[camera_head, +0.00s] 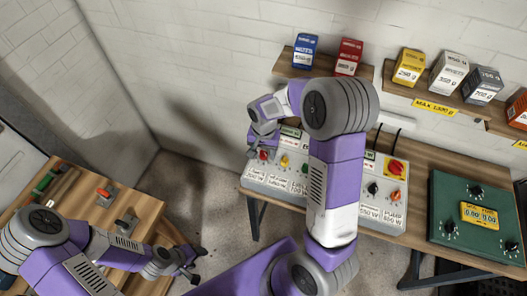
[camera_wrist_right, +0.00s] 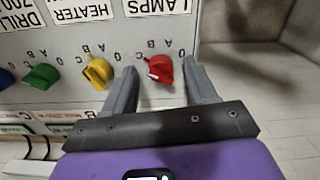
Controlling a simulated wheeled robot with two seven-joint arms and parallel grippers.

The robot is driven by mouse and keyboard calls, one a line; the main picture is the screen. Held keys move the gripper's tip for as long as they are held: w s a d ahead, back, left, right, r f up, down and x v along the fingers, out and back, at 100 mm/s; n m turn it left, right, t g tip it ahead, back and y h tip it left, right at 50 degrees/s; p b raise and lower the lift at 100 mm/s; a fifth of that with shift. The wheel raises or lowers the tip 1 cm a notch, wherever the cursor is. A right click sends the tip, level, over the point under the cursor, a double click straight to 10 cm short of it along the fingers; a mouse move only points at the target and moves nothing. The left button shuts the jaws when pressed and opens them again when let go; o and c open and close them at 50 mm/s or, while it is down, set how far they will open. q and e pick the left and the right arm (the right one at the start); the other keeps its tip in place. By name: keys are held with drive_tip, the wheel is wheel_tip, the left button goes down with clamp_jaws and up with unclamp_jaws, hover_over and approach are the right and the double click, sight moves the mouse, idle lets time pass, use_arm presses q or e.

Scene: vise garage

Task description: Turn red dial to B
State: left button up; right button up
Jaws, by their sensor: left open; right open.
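The red dial (camera_wrist_right: 160,68) is on a light grey panel under the LAMPS label, with the marks 0, A, B and C around it. In the head view the red dial (camera_head: 263,155) shows at the panel's left end, just below my right gripper (camera_head: 262,145). In the wrist view my right gripper (camera_wrist_right: 158,76) is open, with one finger on each side of the red dial; contact is not clear. Which mark the dial points at is hard to tell. My left gripper (camera_head: 190,266) is open and empty, low over the floor beside the left bench.
A yellow dial (camera_wrist_right: 97,72) and a green dial (camera_wrist_right: 40,76) sit beside the red one. Boxes line the shelves above. A wooden bench (camera_head: 88,208) is at left.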

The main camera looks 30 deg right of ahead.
drive_tip(key=shift+f, duration=0.2)
drive_tip(key=c, duration=1)
drive_tip(key=shift+c, duration=0.2)
drive_tip(key=shift+w+m, duration=0.1)
drive_tip(key=shift+m, duration=0.2)
drive_tip(key=m, duration=0.2)
drive_tip(key=shift+m, duration=0.4)
drive_tip(key=shift+m+p, duration=0.65)
drive_tip(key=shift+m, duration=1.55)
